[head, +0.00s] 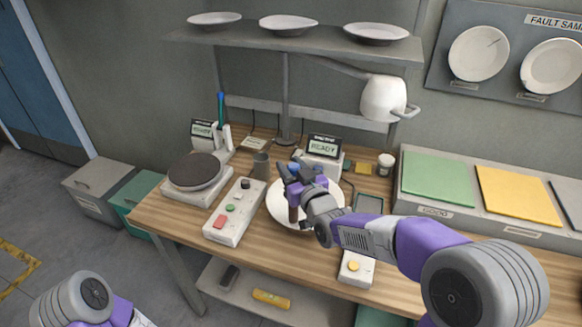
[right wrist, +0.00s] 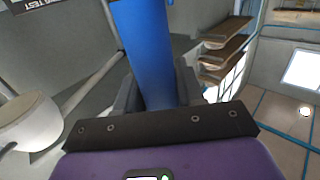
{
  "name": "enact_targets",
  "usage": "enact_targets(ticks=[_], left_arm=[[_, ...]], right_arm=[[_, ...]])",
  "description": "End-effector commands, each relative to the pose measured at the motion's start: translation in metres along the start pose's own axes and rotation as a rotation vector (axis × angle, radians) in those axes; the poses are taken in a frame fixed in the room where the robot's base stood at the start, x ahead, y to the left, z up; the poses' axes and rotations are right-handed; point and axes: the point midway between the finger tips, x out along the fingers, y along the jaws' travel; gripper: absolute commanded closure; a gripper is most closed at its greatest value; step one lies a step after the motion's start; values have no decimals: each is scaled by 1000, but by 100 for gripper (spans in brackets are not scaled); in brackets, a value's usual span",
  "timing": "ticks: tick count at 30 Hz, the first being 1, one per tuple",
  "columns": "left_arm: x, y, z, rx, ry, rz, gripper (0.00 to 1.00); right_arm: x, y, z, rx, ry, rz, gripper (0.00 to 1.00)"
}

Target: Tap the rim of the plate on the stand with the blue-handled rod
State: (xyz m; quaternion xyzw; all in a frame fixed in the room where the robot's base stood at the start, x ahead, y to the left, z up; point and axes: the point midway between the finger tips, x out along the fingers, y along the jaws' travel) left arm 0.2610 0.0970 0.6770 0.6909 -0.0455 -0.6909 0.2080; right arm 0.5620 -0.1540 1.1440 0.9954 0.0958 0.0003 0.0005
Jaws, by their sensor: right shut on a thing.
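My right gripper (head: 297,174) is shut on the blue-handled rod, whose blue handle (right wrist: 146,50) fills the gap between the fingers in the right wrist view. I cannot tell whether the rod touches the plate's rim. My left arm shows at the bottom left; its gripper is out of view.
A control box (head: 234,212) with buttons and a round dark-topped turntable (head: 195,171) stand left of the plate. A READY display (head: 324,147) is behind it.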

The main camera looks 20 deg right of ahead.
Motion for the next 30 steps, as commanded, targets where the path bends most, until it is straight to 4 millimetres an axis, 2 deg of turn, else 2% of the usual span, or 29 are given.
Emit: enact_targets(ticks=[30], left_arm=[[6,-2,0,0,0,0,57]], right_arm=[[0,0,5,0,1,0,100]])
